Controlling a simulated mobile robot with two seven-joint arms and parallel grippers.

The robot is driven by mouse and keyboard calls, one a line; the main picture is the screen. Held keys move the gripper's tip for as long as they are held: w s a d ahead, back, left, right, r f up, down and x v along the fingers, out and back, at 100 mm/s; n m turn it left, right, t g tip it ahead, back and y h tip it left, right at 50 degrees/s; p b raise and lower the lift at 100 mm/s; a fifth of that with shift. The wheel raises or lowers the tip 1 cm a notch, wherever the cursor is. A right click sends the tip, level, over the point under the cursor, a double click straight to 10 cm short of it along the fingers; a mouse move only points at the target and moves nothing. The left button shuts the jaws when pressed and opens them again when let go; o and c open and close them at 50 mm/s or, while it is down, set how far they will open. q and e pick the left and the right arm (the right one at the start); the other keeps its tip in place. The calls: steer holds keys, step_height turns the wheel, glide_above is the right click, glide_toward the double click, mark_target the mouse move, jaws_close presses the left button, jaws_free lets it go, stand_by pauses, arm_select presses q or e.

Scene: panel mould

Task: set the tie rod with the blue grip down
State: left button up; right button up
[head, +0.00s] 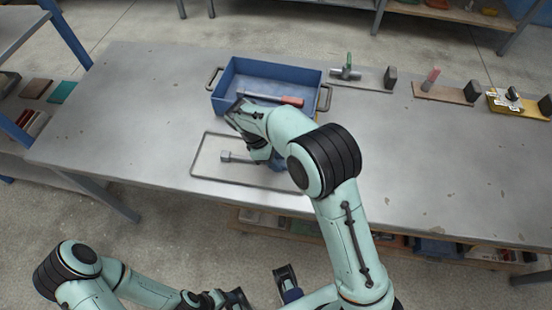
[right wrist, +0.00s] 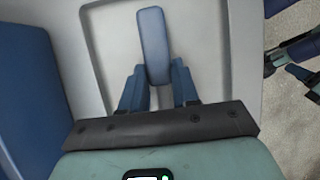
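The tie rod lies low over the grey table, its metal rod and square end (head: 228,156) showing in the head view inside a thin rectangular outline. Its blue grip (right wrist: 153,45) shows in the right wrist view, and my arm mostly hides it in the head view. My right gripper (right wrist: 158,85) has its blue fingers against both sides of the grip. In the head view my right gripper (head: 262,153) is largely hidden by its own wrist. I cannot tell whether the rod touches the table. My left gripper (head: 262,288) is apart from the table's front, its fingers spread and empty.
A blue tray (head: 228,75) with a red-gripped rod (head: 290,100) stands just behind my right wrist. Boards with a green-handled piece (head: 348,68), a red-handled piece (head: 431,78) and a yellow plate (head: 520,104) stand at the back right. The table's left and right front are clear.

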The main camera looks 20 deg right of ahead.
steer(key=o, duration=0.4)
steer(key=shift+c, duration=0.2)
steer(key=p+v, duration=0.2)
steer(key=v, duration=1)
